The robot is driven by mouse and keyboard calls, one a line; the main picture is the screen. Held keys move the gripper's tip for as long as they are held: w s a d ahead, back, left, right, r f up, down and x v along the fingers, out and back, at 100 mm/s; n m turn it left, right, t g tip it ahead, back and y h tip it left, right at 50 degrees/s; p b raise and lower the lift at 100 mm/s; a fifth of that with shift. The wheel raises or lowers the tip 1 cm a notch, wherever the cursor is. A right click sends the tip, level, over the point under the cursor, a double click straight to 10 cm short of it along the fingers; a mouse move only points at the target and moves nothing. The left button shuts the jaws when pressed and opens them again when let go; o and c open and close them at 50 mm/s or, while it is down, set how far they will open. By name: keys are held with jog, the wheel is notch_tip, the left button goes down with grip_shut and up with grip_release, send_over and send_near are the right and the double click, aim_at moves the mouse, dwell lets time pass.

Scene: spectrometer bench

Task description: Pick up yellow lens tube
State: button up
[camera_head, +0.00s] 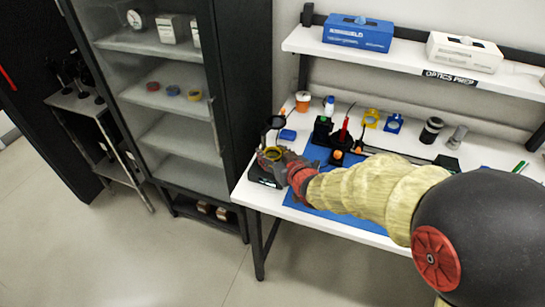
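A yellow ring-shaped piece (272,153), which looks like the yellow lens tube, is at the left end of the white bench, above a small black device (264,175). My gripper (285,160) is dark and small in the view, right beside the yellow ring. My arm comes in from the right and hides part of the bench. I cannot tell whether the fingers touch the ring or are open or shut. A second yellow piece, an upright mount with a hole (371,118), stands farther back on the bench.
A dark ring (275,122) stands behind the yellow one, near a blue block (288,135). A soldering-type stand with a red tool (344,130), a blue mount (394,123) and black cylinders (431,130) stand behind my arm. A blue mat (310,194) covers the bench middle. A glass cabinet (170,100) stands left.

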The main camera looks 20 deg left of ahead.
jog(key=c, duration=1)
